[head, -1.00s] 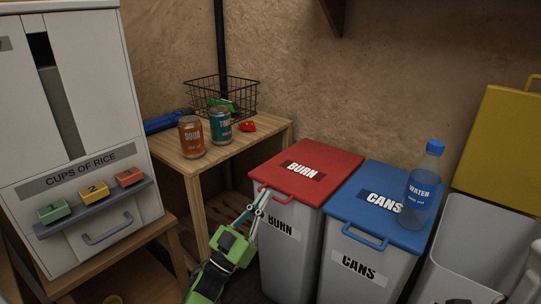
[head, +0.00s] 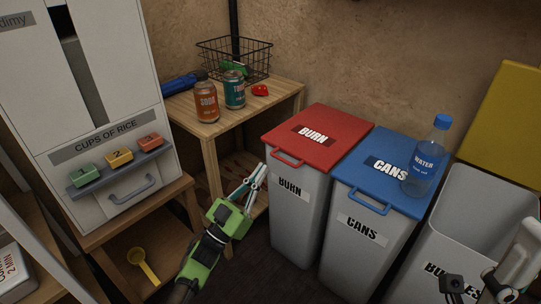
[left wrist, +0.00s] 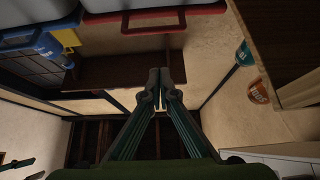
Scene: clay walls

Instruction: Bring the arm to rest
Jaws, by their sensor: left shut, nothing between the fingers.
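My left gripper (head: 259,178) reaches in from the bottom of the head view. Its green body leads to slim fingers that are closed together with nothing between them. It is in the air between the wooden table and the grey bin with the red BURN lid, apart from any loose object. In the left wrist view its two fingers (left wrist: 165,88) meet at the tips and are empty. A pale arm part of mine shows at the lower right edge of the head view, but no right gripper fingers can be made out.
A wooden table (head: 206,126) holds an orange can (head: 206,102), a teal can (head: 234,90) and a wire basket (head: 232,60). Bins with a red lid (head: 340,125) and a blue lid (head: 400,200) stand right; a water bottle (head: 427,160) is on the blue one. A rice dispenser (head: 100,140) stands left.

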